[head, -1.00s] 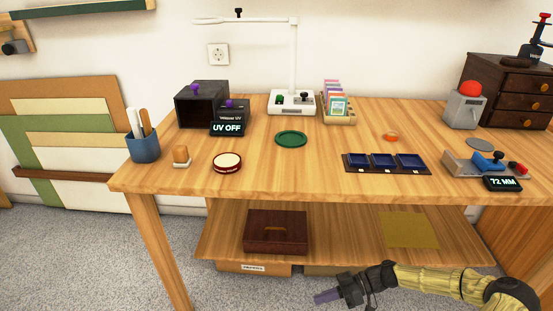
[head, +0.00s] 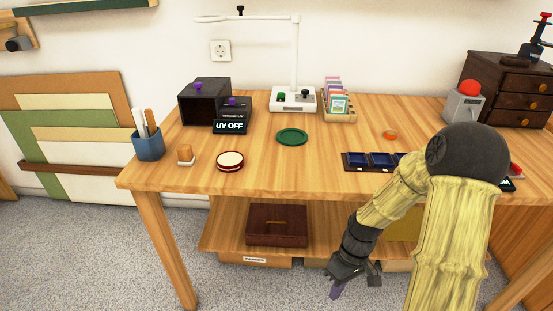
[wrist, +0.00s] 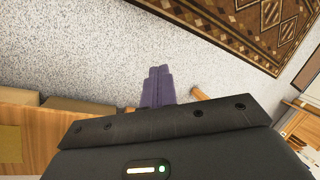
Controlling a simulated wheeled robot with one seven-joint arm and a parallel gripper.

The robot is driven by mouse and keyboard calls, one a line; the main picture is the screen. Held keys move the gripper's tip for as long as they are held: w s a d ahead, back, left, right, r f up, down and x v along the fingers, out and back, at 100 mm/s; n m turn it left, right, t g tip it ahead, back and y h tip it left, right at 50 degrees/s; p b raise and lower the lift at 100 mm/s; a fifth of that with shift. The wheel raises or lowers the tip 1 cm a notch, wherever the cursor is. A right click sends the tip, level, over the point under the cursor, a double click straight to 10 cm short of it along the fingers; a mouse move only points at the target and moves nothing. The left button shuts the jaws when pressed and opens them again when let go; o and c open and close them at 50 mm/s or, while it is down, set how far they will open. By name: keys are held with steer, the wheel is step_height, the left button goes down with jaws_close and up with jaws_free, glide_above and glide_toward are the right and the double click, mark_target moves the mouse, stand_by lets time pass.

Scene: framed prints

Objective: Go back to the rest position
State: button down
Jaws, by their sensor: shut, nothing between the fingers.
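My gripper (head: 336,291) hangs at the lower middle of the head view, in front of the table's lower shelf, pointing down. Its purple fingers are together with nothing between them. In the wrist view the purple fingers (wrist: 158,87) also lie side by side, over grey carpet. My yellow arm is folded with its dark elbow raised over the right part of the tabletop in the picture. It hides the gauge on the right and part of the blue tray.
The wooden table (head: 330,182) carries a UV OFF display (head: 229,126), a green disc (head: 292,137), a red-rimmed round tin (head: 230,161) and a blue three-part tray (head: 381,161). A dark wooden box (head: 277,226) sits on the lower shelf. Carpet (head: 90,255) at left is clear.

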steer(key=s+r+m+t+h+p, duration=0.1)
steer(key=r+m+t+p, duration=0.1)
steer(key=r+p, duration=1.8)
steer(key=s+r+m+t+h+p, duration=0.1)
steer(key=s+r+m+t+p, duration=0.1)
steer(key=r+p, duration=1.8)
step_height(320, 180, up, 14)
steer(key=m+t, duration=0.1)
steer(key=m, duration=0.1)
steer(key=shift+s+f+m+t+h, duration=0.2)
steer(key=shift+s+m+t+h, duration=0.1)
steer(key=shift+m, duration=0.1)
steer(key=shift+a, duration=0.1)
steer(key=shift+w, duration=0.1)
